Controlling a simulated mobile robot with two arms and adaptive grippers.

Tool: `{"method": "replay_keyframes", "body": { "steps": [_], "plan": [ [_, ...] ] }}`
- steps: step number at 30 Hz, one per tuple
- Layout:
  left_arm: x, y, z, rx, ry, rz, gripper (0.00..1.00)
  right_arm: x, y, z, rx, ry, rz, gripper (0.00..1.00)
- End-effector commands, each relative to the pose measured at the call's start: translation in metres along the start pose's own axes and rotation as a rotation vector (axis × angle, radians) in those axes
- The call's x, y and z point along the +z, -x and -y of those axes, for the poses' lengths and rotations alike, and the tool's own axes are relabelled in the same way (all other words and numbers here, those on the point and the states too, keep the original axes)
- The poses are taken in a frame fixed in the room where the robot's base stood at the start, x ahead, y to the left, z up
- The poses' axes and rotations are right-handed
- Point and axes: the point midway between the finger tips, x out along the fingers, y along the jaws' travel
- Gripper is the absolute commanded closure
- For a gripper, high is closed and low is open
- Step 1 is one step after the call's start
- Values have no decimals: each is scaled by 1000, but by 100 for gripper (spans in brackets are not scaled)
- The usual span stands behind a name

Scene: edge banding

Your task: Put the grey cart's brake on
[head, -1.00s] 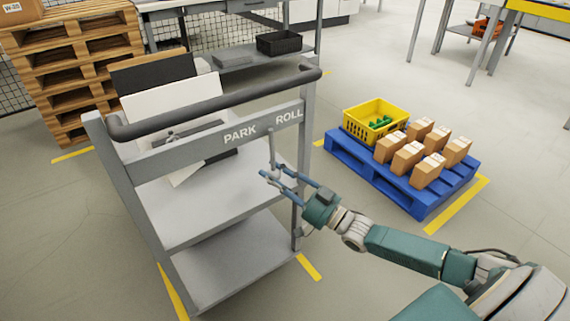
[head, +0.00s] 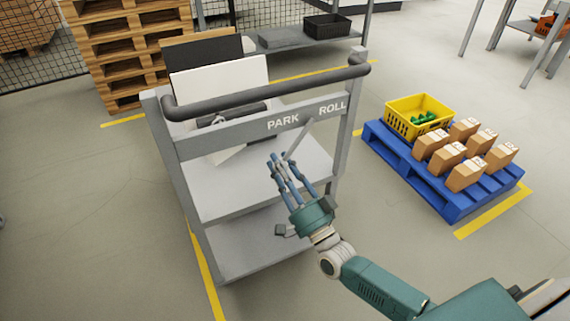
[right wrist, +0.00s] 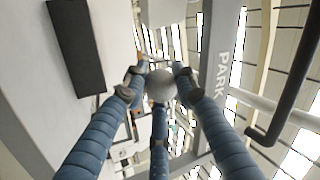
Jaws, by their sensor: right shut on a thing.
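The grey cart (head: 240,180) stands in front of me with a dark push bar (head: 270,90) and a front rail marked PARK and ROLL. The brake lever (head: 298,140) is a thin grey rod from the rail, between the two words. It slants down to the left, toward the PARK side. My right gripper (head: 278,162) is at its lower end, in front of the upper shelf. In the right wrist view its blue fingers close around the lever's round grey knob (right wrist: 161,85). My left gripper is not in view.
White and black boards (head: 225,85) lean on the cart. A blue pallet (head: 430,185) with several cartons and a yellow crate (head: 418,115) lies to the right. Wooden pallets (head: 115,50) are stacked behind left. The floor in front is clear.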

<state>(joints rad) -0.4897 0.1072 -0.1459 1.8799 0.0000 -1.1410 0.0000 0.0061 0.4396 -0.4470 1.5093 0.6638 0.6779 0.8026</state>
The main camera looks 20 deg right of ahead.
Motion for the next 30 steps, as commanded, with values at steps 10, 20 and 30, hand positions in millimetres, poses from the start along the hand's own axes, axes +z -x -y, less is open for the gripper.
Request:
{"method": "replay_keyframes", "body": {
  "steps": [10, 20, 30],
  "plan": [
    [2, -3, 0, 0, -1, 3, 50, -1, -2, 3, -2, -17, -13, 100],
    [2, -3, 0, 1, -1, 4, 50, -1, -2, 3, -2, -16, -11, 64],
    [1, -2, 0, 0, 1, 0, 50, 1, 13, 2, 2, -15, -7, 64]
  ]
}}
